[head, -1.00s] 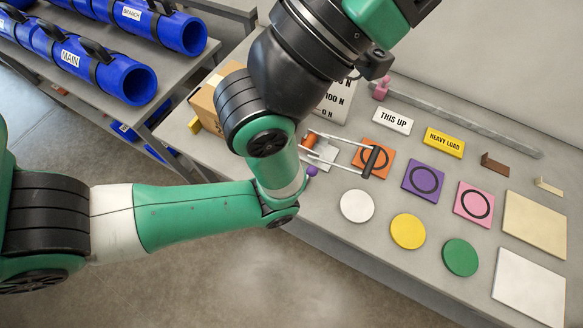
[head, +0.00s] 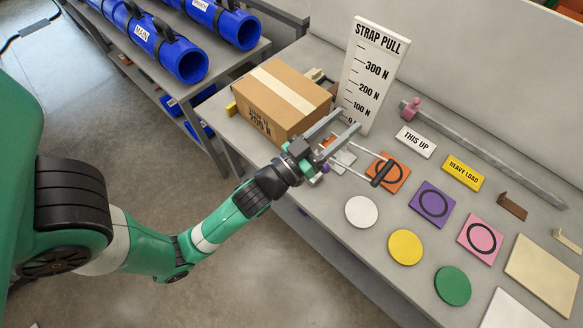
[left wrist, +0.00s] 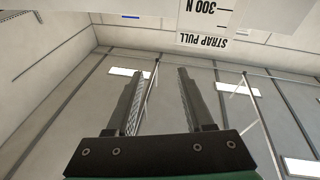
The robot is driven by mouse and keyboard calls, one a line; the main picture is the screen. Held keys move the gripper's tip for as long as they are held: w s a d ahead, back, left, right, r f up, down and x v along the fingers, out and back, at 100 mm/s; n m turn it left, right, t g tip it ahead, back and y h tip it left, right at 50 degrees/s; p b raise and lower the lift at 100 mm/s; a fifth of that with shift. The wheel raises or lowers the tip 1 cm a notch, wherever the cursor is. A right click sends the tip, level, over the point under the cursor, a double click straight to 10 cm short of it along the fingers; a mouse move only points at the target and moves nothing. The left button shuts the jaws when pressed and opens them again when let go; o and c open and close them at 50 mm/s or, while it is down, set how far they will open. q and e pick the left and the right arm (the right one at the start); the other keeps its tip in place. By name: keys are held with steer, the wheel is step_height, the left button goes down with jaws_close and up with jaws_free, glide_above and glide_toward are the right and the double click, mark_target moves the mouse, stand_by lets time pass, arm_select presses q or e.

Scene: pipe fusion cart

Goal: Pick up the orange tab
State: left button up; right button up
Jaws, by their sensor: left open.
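A small orange piece (head: 329,141) is on the bench just beyond my left gripper's fingers, partly hidden by them. It sits by a metal frame with a black crossbar handle (head: 382,173). A flat orange square with a black ring (head: 397,176) lies under that handle. My left gripper (head: 348,120) is open, its fingers spread in front of the box and pointing towards the strap pull board. Whether it touches anything is unclear. In the left wrist view its fingers (left wrist: 165,75) are apart with nothing between them. My right gripper is not in view.
A cardboard box (head: 285,100) stands left of the gripper, and the upright strap pull board (head: 372,70) behind it. White (head: 361,211), yellow (head: 406,247) and green (head: 452,285) discs lie to the right, with purple (head: 433,204) and pink (head: 480,238) squares.

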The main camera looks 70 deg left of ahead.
arm_select(q)
steer(key=s+a+f+g+p, duration=0.15)
steer(key=s+f+g, duration=0.55)
steer(key=s+f, duration=1.15)
steer(key=p+x, duration=0.1)
steer(key=x, duration=0.3)
steer(key=p+x, duration=0.1)
steer(key=x, duration=0.1)
steer(key=shift+w+d+f+p, duration=0.25)
steer(key=shift+w+f+p, duration=0.1)
steer(key=shift+w, duration=0.1)
steer(key=shift+w+a+f, duration=0.25)
steer(key=shift+w+f, duration=0.1)
steer(key=shift+w, duration=0.05)
steer(key=x, duration=0.4)
steer(key=shift+w+a+f, duration=0.15)
steer(key=shift+w+f, duration=0.05)
steer(key=shift+w, duration=0.1)
jaws_close()
